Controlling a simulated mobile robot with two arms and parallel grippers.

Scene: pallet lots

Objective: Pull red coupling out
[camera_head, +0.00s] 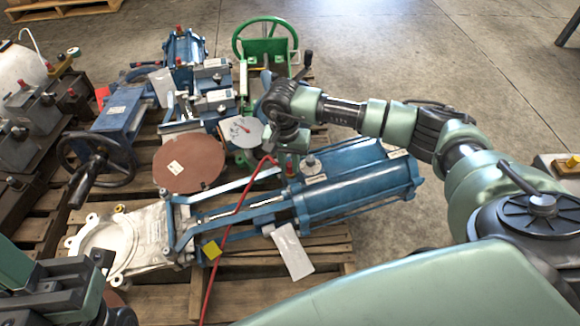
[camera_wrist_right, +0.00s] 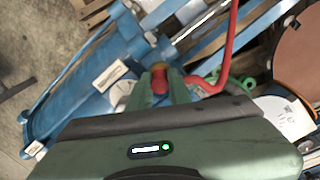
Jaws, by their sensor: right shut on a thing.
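The red coupling (camera_wrist_right: 160,82) shows in the right wrist view between the fingertips of my right gripper (camera_wrist_right: 162,78), with a yellowish part at its end. In the head view my right gripper (camera_head: 291,168) points down over the blue cylinder actuator (camera_head: 355,190), shut on the coupling, which is mostly hidden there. A red hose (camera_head: 230,220) runs from beside the gripper down past the pallet's front; it also curves through the wrist view (camera_wrist_right: 229,50). I cannot tell whether the coupling is still seated. My left gripper (camera_head: 85,275) is partly in view at lower left, its jaws unclear.
A pale gate valve body (camera_head: 150,235) joins the actuator on a wooden pallet (camera_head: 250,275). A brown disc (camera_head: 189,163), a black handwheel (camera_head: 95,165) and a green handwheel valve (camera_head: 265,45) crowd behind and left. White tags hang nearby. Clear concrete floor (camera_head: 430,50) lies beyond.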

